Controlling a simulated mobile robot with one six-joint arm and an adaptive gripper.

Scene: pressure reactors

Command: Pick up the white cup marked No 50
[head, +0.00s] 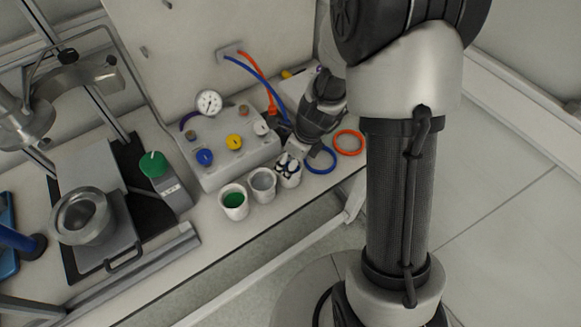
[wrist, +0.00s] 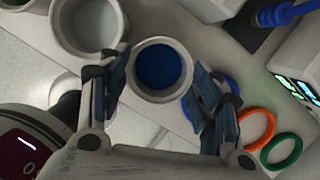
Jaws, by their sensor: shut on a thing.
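Three white cups stand in a row near the front edge of the bench. The left cup (head: 233,213) has green inside, and the middle cup (head: 262,193) looks grey inside. The right cup (head: 289,181) is at my gripper (head: 287,164). In the wrist view this cup (wrist: 137,85) has blue inside and sits between the fingers of my gripper (wrist: 163,90), which is shut on it. The middle cup (wrist: 62,38) is just beside it at upper left. No number can be read on any cup, so I cannot tell which is No 50.
A control box (head: 218,150) with knobs and a gauge (head: 209,103) stands close behind the cups. A blue ring (head: 321,170) and an orange ring (head: 348,153) lie to the right; the wrist view also shows a green ring (wrist: 282,163). A metal vessel (head: 83,232) stands left.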

